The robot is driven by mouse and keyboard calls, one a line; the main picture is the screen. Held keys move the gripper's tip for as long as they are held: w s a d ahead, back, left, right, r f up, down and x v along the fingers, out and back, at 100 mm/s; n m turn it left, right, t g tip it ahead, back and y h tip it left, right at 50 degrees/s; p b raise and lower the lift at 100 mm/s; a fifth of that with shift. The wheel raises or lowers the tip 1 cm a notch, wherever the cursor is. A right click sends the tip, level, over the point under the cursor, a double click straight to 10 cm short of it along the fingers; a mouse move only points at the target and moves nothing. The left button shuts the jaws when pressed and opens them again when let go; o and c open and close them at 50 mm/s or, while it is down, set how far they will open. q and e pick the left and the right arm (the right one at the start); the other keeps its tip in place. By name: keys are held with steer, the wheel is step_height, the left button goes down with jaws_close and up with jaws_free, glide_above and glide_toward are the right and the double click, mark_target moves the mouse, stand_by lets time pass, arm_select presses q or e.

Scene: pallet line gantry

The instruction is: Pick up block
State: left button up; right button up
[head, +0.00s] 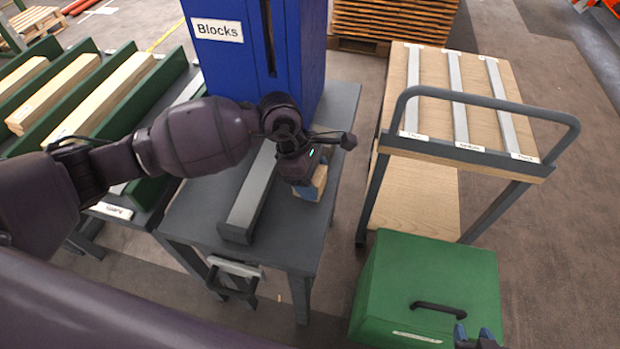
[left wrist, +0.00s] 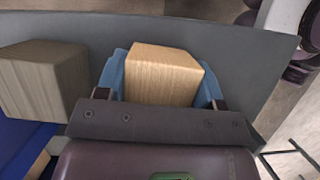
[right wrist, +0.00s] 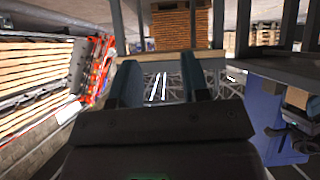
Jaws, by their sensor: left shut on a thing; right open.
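A light wooden block (head: 320,181) is at my left gripper (head: 308,188), above or on the right part of the grey table (head: 185,212). In the left wrist view the block (left wrist: 163,77) sits between the blue fingers of my left gripper (left wrist: 163,88), which is shut on it. Whether its underside touches the table is hidden. My right gripper (head: 478,340) shows at the bottom right of the head view. In the right wrist view its blue fingers (right wrist: 163,82) are apart with nothing between them.
A blue dispenser (head: 295,60) labelled Blocks stands at the table's back. A long grey bar (head: 250,195) lies left of the block. A cart (head: 415,205) with three labelled grey strips stands right, a green box (head: 425,275) in front of it. Green racks (head: 135,105) hold planks at left.

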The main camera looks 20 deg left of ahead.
arm_select(q)
step_height(320, 180, up, 20)
steer(key=shift+r+p, duration=0.1)
steer(key=shift+p, duration=1.05)
